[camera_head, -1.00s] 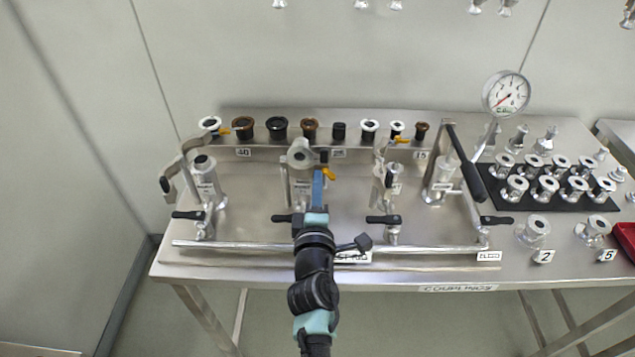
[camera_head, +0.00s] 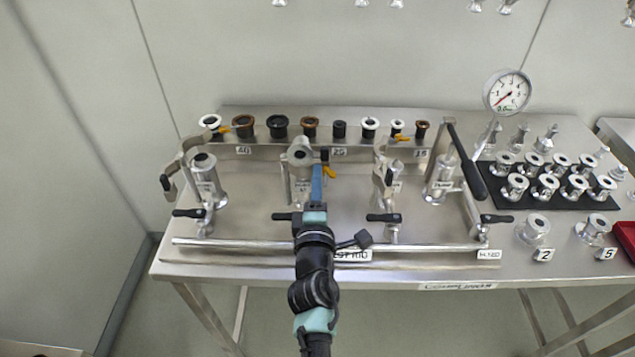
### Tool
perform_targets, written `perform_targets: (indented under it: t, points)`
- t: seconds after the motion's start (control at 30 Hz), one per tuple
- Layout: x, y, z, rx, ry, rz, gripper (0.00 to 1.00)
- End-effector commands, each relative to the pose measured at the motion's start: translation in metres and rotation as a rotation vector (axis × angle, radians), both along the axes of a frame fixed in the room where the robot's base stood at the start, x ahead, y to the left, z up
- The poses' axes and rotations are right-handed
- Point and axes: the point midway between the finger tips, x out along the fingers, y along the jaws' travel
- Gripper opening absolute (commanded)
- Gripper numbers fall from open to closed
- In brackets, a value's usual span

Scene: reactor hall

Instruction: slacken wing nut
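A steel flanged coupling (camera_head: 301,160) stands upright on the bench rig, left of the middle. A small orange-yellow part, which looks like a wing nut (camera_head: 329,172), shows at its right side. My gripper (camera_head: 320,168) reaches up to the coupling from the front, with a blue finger just left of and below the orange part. The finger and the orange part overlap in the picture, and I cannot tell whether they touch. My arm hides the front of the coupling's lower pipe. The gap between my fingertips is not visible.
Several steel pipe stubs with black-handled valves (camera_head: 384,218) stand along the rig. A rack of ring seals (camera_head: 277,127) is behind. A pressure gauge (camera_head: 507,93) and a black mat (camera_head: 520,202) with flanges are at the right.

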Motion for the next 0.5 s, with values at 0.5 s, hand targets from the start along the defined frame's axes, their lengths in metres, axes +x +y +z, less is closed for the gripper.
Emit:
perform_targets:
  t: [0.5]
  points:
    - [-0.032,-0.001,0.002,0.002,0.002,-0.001,0.39]
